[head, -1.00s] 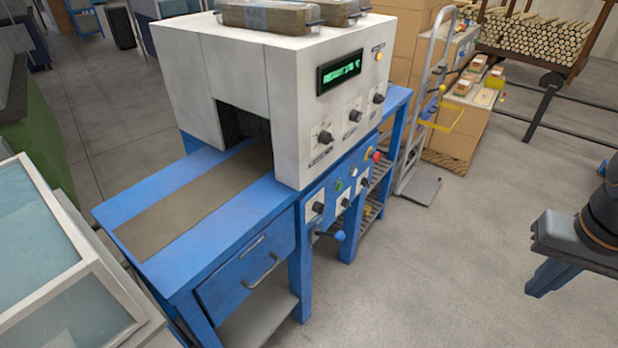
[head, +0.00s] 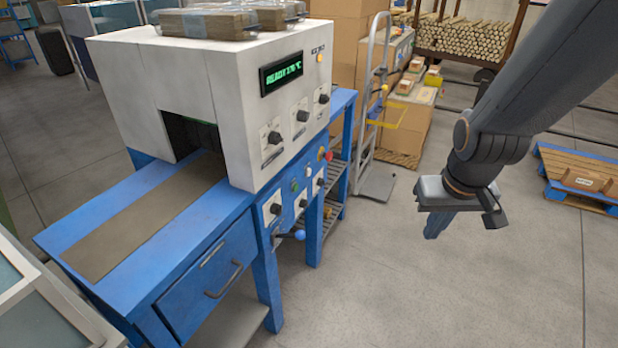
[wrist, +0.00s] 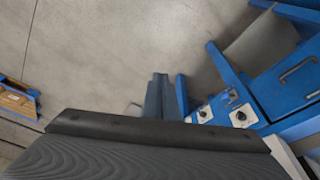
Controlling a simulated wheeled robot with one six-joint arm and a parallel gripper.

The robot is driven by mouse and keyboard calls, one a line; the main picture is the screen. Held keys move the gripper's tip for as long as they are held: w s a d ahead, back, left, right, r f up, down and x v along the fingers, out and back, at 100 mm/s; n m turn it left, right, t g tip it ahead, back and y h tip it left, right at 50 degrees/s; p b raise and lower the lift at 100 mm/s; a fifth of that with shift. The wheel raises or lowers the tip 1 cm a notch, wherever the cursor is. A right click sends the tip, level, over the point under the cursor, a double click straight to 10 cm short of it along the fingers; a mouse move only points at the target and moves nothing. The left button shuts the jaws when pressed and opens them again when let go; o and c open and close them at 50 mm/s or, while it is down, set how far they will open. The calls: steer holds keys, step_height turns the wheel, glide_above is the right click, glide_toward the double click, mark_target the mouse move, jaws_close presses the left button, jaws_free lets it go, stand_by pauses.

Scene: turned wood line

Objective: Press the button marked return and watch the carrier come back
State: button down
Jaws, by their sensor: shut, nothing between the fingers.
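A white machine (head: 160,75) with a dark tunnel and a brown belt (head: 145,215) stands on a blue bench (head: 95,225). Its green display (head: 281,73) reads "READY" and a temperature. A yellow button (head: 320,58) sits on the white front; a red button (head: 328,156) and a green one (head: 294,185) are on the lower blue panel. Their labels are too small to read, so I cannot tell which is marked return. No carrier is identifiable. My gripper (head: 437,228) is shut and empty, pointing down, apart from the machine and to its right. Its blue fingers show in the wrist view (wrist: 157,97).
A hand truck (head: 378,110) stands behind the bench beside stacked cardboard boxes (head: 345,60). A blue-edged pallet (head: 580,165) lies at the right. Knobs and a blue-tipped lever (head: 298,235) project from the panel. The floor between bench and gripper is clear.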

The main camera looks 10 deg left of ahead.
mark_target(309, 172)
steer(key=w+a+f+n+t+b, duration=0.2)
steer(key=w+f+b, duration=0.2)
steer(key=w, duration=0.3)
steer(key=w+a+f+n+t+y+b, duration=0.1)
steer(key=w+a+f+n+t+b, duration=0.2)
steer(key=w, duration=0.5)
steer(key=w+a+f+t+b, duration=0.1)
steer(key=w+f+b, duration=0.35)
steer(key=w, duration=0.25)
steer(key=w+a+f+n+t+y+b, duration=0.3)
steer(key=w+a+f+n+t+b, duration=0.1)
steer(key=w+a+b, duration=0.2)
steer(key=w+a+f+n+t+y+b, duration=0.3)
steer(key=w+a+b, duration=0.3)
steer(key=w+b, duration=0.2)
steer(key=shift+w+f+n+t+y, duration=0.25)
steer(key=shift+f+n+t+y, duration=0.05)
steer(key=shift+f+n+t, duration=0.35)
steer(key=shift+a+r, duration=0.1)
steer(key=shift+a, duration=0.05)
steer(key=w+a+b, duration=0.1)
steer(key=w+a, duration=0.2)
steer(key=a, duration=0.5)
steer(key=shift+a, duration=0.15)
steer(key=shift+w+a, duration=0.15)
steer(key=shift+a, duration=0.15)
